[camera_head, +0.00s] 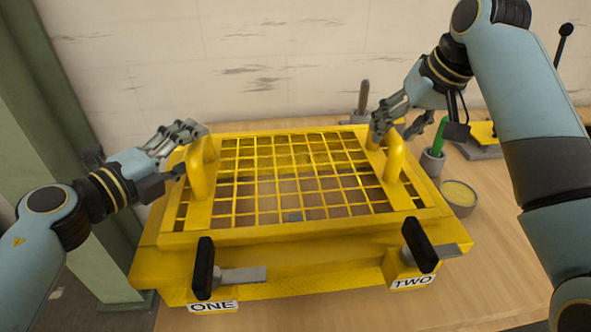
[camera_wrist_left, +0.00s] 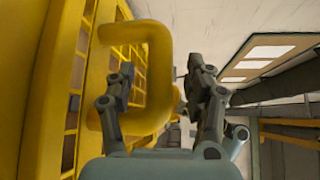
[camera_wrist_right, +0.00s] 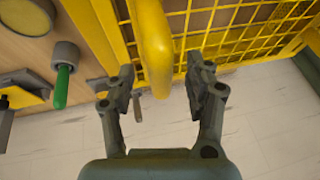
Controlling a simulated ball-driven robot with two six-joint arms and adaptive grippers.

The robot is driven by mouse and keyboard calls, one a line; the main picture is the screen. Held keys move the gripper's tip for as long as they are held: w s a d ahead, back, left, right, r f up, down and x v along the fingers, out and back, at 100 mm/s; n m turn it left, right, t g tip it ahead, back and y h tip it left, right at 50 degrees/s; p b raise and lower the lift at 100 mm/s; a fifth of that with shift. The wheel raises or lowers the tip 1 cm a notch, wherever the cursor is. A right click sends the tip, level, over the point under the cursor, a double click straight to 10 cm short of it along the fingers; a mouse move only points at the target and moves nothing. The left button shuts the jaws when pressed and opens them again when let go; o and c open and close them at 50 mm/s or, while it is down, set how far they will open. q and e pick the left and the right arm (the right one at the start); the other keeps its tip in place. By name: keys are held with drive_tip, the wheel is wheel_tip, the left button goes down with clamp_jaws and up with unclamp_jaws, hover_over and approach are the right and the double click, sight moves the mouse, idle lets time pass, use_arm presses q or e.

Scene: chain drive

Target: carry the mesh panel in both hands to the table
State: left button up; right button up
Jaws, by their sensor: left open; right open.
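The yellow mesh panel (camera_head: 290,218) lies on a yellow housing (camera_head: 265,262) on the table, with an upright loop handle at each side. My left gripper (camera_head: 188,150) is open at the left handle (camera_head: 197,172). In the left wrist view that handle's bar (camera_wrist_left: 160,75) stands between the spread fingers (camera_wrist_left: 163,85). My right gripper (camera_head: 386,128) is open at the far end of the right handle (camera_head: 394,160). In the right wrist view that handle (camera_wrist_right: 153,50) reaches between the open fingers (camera_wrist_right: 162,85). Neither gripper is closed on its handle.
Two black-handled latches, by labels ONE (camera_head: 213,306) and TWO (camera_head: 412,282), sit on the housing's front. A green-handled tool in a cup (camera_head: 432,165) and a round bowl (camera_head: 459,198) stand right of it. The wooden table (camera_head: 500,255) is clear at front right.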

use_arm(q)
drive_tip(key=shift+x, duration=1.15)
use_arm(e)
drive_tip(key=shift+x, duration=1.2)
use_arm(q)
drive_tip(key=shift+c, duration=0.2)
use_arm(e)
drive_tip(key=shift+c, duration=0.2)
use_arm(q)
clamp_jaws()
use_arm(e)
clamp_jaws()
use_arm(q)
drive_tip(key=shift+f, duration=0.1)
use_arm(e)
drive_tip(key=shift+r, duration=0.1)
